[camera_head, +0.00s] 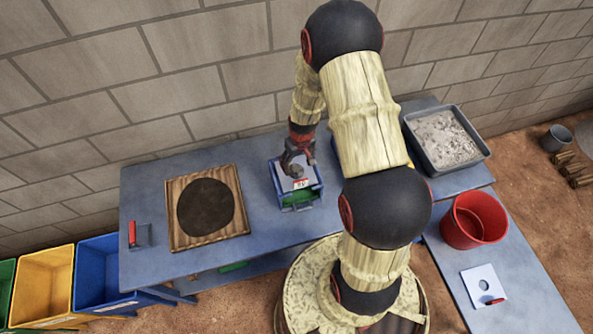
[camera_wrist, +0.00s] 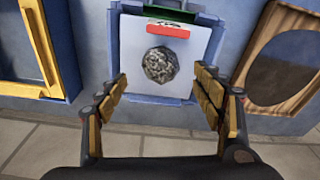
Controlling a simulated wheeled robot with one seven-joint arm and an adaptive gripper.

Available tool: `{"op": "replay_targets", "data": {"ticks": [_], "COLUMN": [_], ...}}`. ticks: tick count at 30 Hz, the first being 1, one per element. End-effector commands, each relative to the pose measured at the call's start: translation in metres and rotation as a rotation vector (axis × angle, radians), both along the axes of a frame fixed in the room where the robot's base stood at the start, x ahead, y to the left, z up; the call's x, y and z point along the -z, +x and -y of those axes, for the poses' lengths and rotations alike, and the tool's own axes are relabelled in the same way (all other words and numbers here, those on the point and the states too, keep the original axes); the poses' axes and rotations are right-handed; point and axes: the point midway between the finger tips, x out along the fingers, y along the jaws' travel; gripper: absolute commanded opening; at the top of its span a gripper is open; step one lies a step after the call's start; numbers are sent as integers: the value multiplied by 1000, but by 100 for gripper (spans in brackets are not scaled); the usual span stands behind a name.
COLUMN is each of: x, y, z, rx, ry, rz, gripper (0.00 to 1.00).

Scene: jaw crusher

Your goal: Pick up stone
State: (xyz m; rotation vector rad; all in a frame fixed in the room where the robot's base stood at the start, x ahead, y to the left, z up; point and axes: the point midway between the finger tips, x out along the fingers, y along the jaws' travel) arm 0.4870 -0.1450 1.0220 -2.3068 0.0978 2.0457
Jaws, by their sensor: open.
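A grey, rough, roundish stone (camera_wrist: 160,65) rests on the white top plate (camera_wrist: 125,60) of a blue device. In the head view the stone (camera_head: 296,171) shows partly below my gripper (camera_head: 298,162). The blue device (camera_head: 300,201) has a red-and-white label and a green part at its front. In the wrist view my gripper (camera_wrist: 160,84) is open, with its yellow-padded fingers spread to the left and right of the stone. The stone lies ahead between the fingertips, and neither finger appears to touch it.
A wooden board with a dark round centre (camera_head: 242,177) lies left of the device. A red-handled item (camera_head: 133,236) is further left. A grey tray of gravel (camera_head: 480,156) and a red bucket (camera_head: 476,236) stand right. Coloured bins (camera_head: 46,279) stand at far left; a brick wall is behind.

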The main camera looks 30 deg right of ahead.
Motion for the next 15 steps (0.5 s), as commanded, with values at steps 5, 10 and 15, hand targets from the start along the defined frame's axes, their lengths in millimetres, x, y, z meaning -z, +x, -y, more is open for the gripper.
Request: {"op": "replay_targets", "data": {"ticks": [5, 10, 15], "x": [15, 37, 52], "y": [2, 6, 8], "z": [-1, -1, -1], "rx": [1, -1, -2], "ry": [1, 1, 0], "rz": [-2, -2, 0], "gripper": [67, 67, 67]}}
